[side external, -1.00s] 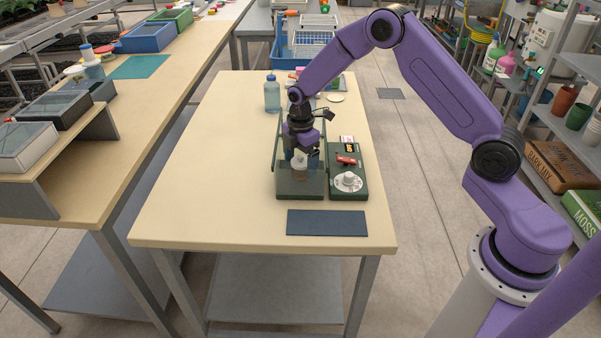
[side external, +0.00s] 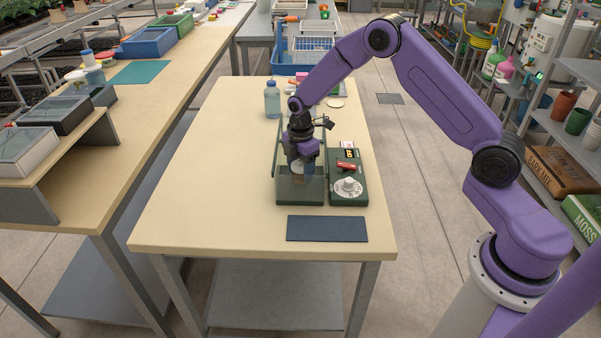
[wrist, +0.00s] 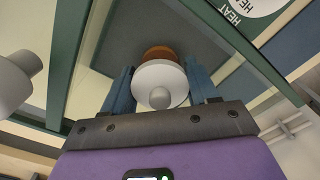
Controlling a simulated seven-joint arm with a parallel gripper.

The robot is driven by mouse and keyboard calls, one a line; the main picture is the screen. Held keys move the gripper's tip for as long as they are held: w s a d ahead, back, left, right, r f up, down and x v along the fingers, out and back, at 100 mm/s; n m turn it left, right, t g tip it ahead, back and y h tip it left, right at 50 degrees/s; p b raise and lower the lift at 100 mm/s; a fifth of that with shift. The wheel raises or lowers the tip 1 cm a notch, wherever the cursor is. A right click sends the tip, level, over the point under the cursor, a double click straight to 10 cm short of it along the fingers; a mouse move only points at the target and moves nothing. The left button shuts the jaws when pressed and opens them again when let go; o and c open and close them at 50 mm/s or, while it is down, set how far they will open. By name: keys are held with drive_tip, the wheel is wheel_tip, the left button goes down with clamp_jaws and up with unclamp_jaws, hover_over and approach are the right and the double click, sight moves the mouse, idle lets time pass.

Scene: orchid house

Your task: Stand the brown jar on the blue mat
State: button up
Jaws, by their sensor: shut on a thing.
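The brown jar, with a white knobbed lid, shows from above in the wrist view (wrist: 160,53). It stands inside a glass-sided case with a green frame (side external: 301,197), and shows small in the side view (side external: 299,180). My gripper (side external: 299,173) has come down into the case from above. Its two blue fingers are shut on the jar, one on each side of the lid; the jar's lower part is mostly hidden. The blue mat (side external: 327,229) lies flat and empty near the table's front edge, in front of the case.
A green control box (side external: 361,194) with a white dial stands directly right of the case. A blue-tinted bottle (side external: 272,99) and small items stand behind. The case walls rise around my gripper. The table's left side is clear.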

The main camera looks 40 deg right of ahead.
wheel_tip(320, 180, up, 8)
drive_tip(key=shift+r, duration=0.25)
drive_tip(key=shift+s+a+r, duration=0.1)
drive_tip(key=shift+s+r, duration=0.05)
drive_tip(key=shift+r, duration=0.15)
drive_tip(key=s+a+r+n, duration=0.15)
drive_tip(key=s+n, duration=0.75)
drive_tip(key=s, duration=2.3)
hover_over(343, 228)
drive_tip(key=f, duration=0.9)
drive_tip(key=shift+s, duration=0.2)
drive_tip(key=shift+w+f, duration=0.1)
drive_tip(key=shift+f, duration=0.1)
drive_tip(key=shift+w+f, duration=0.1)
drive_tip(key=shift+f, duration=1.5)
drive_tip(key=shift+f, duration=0.15)
